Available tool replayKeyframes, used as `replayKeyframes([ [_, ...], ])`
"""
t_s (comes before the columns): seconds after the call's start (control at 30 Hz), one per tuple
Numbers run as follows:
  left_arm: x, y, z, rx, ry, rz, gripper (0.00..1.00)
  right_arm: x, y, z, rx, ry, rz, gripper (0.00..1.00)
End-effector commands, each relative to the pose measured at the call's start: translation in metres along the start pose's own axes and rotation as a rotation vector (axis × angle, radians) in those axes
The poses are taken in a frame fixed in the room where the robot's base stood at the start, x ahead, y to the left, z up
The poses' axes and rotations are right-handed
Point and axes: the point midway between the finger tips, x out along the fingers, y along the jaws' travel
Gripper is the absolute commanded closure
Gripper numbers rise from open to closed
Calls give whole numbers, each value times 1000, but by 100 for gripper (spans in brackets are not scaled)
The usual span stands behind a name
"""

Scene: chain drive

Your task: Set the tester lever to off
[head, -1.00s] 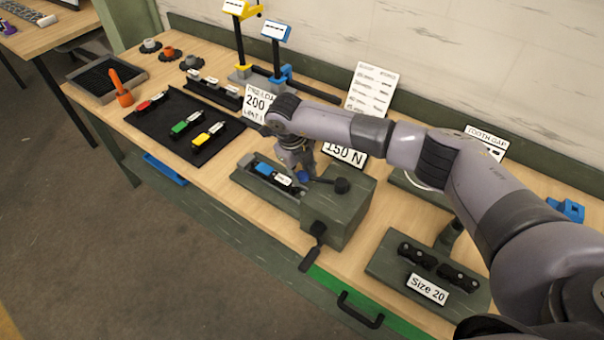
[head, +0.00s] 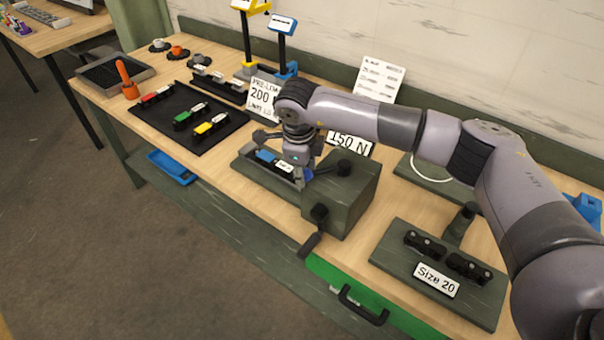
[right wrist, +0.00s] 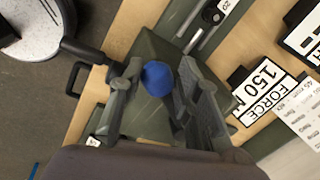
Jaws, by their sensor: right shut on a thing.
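The tester is a dark green box (head: 350,205) with a low bed (head: 245,170) on its left side. Its lever (head: 326,170) lies across the top, from a black pivot to a blue knob. My right gripper (head: 304,172) is at the knob end of the lever. In the right wrist view, its two fingers (right wrist: 158,70) stand on either side of the blue knob (right wrist: 157,80) and hold it. A blue-marked piece (head: 265,157) with a white label lies in the bed, partly behind the gripper. My left gripper is not in view.
A black crank (head: 312,238) hangs from the tester's front. A "150 N" sign (head: 350,145) stands behind it, a "Size 20" fixture (head: 480,300) to its right. A black mat (head: 190,125) with coloured pieces lies to the left. Bare tabletop shows between them.

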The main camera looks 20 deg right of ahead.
Motion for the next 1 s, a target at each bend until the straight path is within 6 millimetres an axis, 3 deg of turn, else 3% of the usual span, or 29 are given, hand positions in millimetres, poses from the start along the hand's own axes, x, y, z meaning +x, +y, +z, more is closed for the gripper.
replayKeyframes([
  [0.03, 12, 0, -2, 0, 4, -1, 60, 8, 6, -6, -42, -1, 3, 100],
  [0.5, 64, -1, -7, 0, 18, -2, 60, 1, 31, -38, -436, -80, 3, 100],
  [1.0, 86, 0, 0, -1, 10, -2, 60, -5, 36, -57, -622, -115, 2, 100],
])
